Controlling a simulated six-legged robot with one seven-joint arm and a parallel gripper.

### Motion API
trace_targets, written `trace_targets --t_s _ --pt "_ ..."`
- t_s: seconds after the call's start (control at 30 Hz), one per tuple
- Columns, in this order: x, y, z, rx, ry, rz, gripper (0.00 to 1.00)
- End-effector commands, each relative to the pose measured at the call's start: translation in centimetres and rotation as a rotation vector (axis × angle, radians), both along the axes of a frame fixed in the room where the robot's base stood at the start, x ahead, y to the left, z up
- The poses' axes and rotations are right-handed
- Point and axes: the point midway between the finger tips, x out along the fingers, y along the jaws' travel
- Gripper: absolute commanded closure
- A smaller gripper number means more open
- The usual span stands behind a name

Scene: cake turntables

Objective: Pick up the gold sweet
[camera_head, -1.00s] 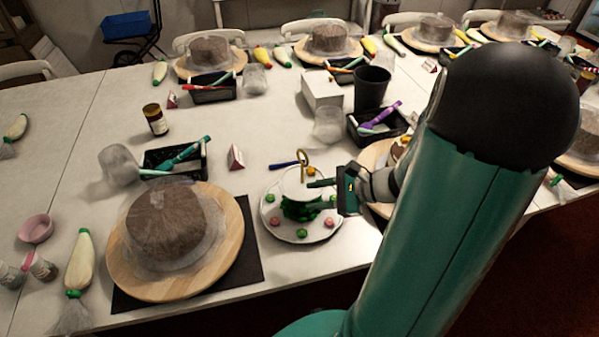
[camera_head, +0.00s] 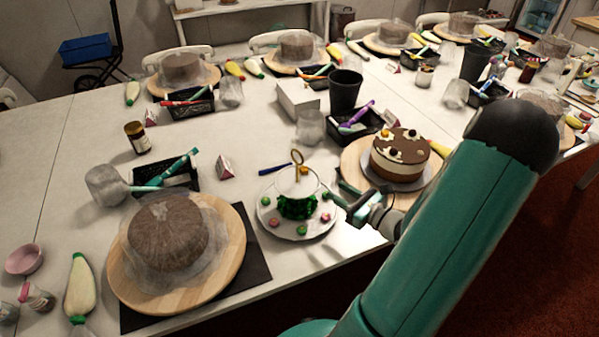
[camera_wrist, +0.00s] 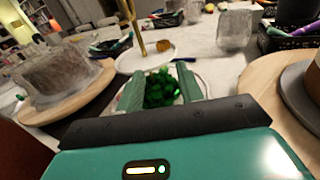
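The gold sweet (camera_head: 304,171) is a small gold-orange round on the white upper tier of a two-tier stand, beside the stand's gold ring handle (camera_head: 297,157). In the wrist view the gold sweet (camera_wrist: 165,46) shows beyond the fingers, right of the handle. The lower plate (camera_head: 290,234) bears pink and green sweets around a green shiny mass (camera_head: 297,207). My gripper (camera_head: 341,195) is at the right side of the stand, lower than the upper tier in the picture. In the wrist view its fingers (camera_wrist: 160,78) are apart with nothing held, the green mass showing between them.
A covered brown cake on a wooden board (camera_head: 238,232) stands left of the stand. A decorated cake (camera_head: 400,157) on another board is close right. A blue-handled tool (camera_head: 275,168), a black tray (camera_head: 362,133) and a clear tumbler (camera_head: 310,127) lie behind.

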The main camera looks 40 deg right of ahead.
Motion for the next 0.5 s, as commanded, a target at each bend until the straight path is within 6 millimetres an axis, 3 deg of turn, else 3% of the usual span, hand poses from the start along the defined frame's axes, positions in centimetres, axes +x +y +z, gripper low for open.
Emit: trace_targets --t_s 0.3,0.5 --pt "5.8 0.4 -0.3 0.000 0.000 0.003 0.63" --pt "7.2 0.7 -0.3 -0.002 0.001 0.002 0.63"
